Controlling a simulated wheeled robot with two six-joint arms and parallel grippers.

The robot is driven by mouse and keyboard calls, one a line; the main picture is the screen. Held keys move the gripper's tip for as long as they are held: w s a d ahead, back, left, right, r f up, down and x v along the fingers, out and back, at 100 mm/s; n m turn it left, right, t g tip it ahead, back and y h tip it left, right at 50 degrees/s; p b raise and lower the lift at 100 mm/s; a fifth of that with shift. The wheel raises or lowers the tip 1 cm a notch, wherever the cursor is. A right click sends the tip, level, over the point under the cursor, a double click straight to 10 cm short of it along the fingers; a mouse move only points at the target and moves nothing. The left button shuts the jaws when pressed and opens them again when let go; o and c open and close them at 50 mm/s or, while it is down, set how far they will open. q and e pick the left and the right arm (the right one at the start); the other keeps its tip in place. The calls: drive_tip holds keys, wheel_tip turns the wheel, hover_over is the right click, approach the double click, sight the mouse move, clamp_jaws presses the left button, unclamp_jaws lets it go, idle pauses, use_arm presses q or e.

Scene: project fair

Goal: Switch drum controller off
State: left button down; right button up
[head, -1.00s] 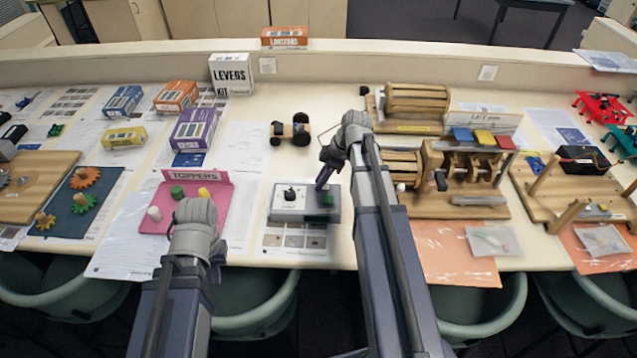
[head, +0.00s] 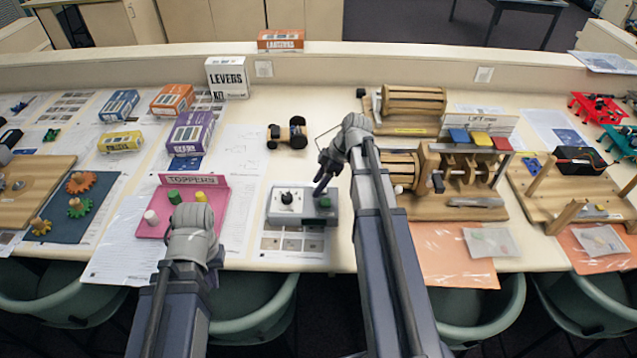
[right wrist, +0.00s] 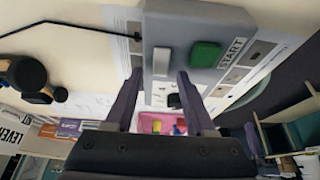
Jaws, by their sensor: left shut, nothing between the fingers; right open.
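The drum controller (head: 275,214) is a grey box with a pale panel and black knob (head: 287,196) on its left and a green button (head: 325,202) on its right. In the right wrist view the green button (right wrist: 205,54) has START beside it, and a pale grey switch (right wrist: 162,60) sits next to it. My right gripper (head: 319,190) is open over the box; in the wrist view its fingertips (right wrist: 160,80) stand either side of the switch's line. Contact cannot be told. My left gripper (head: 193,218) is shut and empty by the pink toppers tray; its wrist hides the fingertips.
The pink toppers tray (head: 160,226) with pegs lies left of the controller. A small wheeled car (head: 287,132) stands behind it. A wooden drum machine (head: 440,203) stands close to the right of my right arm. Kit boxes (head: 190,133) stand further left.

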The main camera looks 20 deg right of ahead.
drive_tip(key=p+v, duration=0.6)
drive_tip(key=v, duration=0.1)
drive_tip(key=shift+d+r+p, duration=0.2)
drive_tip(key=shift+r+p, duration=0.1)
drive_tip(key=shift+p, duration=0.1)
drive_tip(key=shift+s, duration=0.1)
drive_tip(key=s+a+f+m+h+b, duration=0.1)
drive_tip(key=s+a+m+h, duration=0.1)
drive_tip(key=s+a, duration=0.3)
drive_tip(key=s+a+f+m+g+h+b, duration=0.1)
drive_tip(key=s+a+m, duration=0.3)
drive_tip(key=a, duration=0.8)
drive_tip(key=s+a+f+m+g+h+b, duration=0.1)
drive_tip(key=s+a+f+m+h, duration=0.1)
drive_tip(key=s+a, duration=0.4)
drive_tip(key=a+f+m, duration=0.1)
drive_tip(key=a, duration=0.1)
drive_tip(key=shift+a+h, duration=0.4)
drive_tip(key=shift+f, duration=0.1)
